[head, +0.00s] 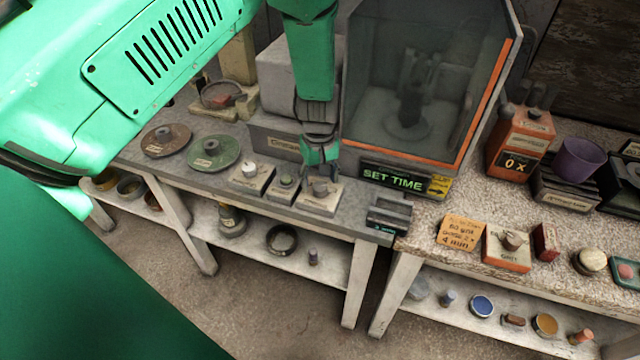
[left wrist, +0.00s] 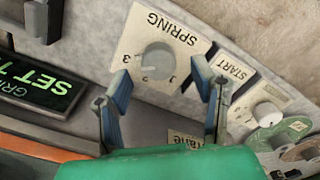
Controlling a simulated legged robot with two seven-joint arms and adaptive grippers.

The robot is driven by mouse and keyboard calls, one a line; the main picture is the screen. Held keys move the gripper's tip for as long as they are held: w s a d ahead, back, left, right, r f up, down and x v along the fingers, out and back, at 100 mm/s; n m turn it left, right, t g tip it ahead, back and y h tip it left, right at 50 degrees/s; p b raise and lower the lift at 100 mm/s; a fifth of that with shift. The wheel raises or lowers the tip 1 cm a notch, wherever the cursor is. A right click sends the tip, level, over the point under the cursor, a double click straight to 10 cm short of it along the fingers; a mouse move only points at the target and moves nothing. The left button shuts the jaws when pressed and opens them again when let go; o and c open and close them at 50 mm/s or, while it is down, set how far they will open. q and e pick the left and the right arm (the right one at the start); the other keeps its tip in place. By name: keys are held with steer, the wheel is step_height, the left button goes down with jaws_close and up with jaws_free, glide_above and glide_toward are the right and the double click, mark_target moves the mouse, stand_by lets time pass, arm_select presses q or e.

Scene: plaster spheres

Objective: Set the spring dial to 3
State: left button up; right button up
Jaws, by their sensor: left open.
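The spring dial (head: 320,188) is a grey round knob on a small pale box at the front of the grey bench. In the left wrist view the knob (left wrist: 157,61) sits on a plate (left wrist: 181,45) marked SPRING, seen upside down, with a 3 at the knob's left. I cannot tell which number its pointer faces. My left gripper (head: 320,166) comes down from above, close over the dial. In the left wrist view its open fingers (left wrist: 162,82) stand on either side of the knob in the picture, with nothing between them gripped. My right gripper is not in view.
A START button box (head: 286,184) and a white-knobbed box (head: 251,174) stand left of the dial. A SET TIME display (head: 393,180) is at its right, below a glass-fronted cabinet (head: 410,90). Green (head: 213,152) and brown (head: 166,140) discs lie farther left.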

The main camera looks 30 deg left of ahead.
arm_select(q)
steer(key=shift+d+f, duration=0.2)
steer(key=shift+f, duration=1.1)
steer(key=c, duration=1.1)
steer(key=shift+c, duration=0.2)
steer(key=shift+a+m, duration=0.1)
steer(key=shift+m, duration=0.3)
steer(key=o, duration=1.1)
steer(key=shift+o, duration=0.2)
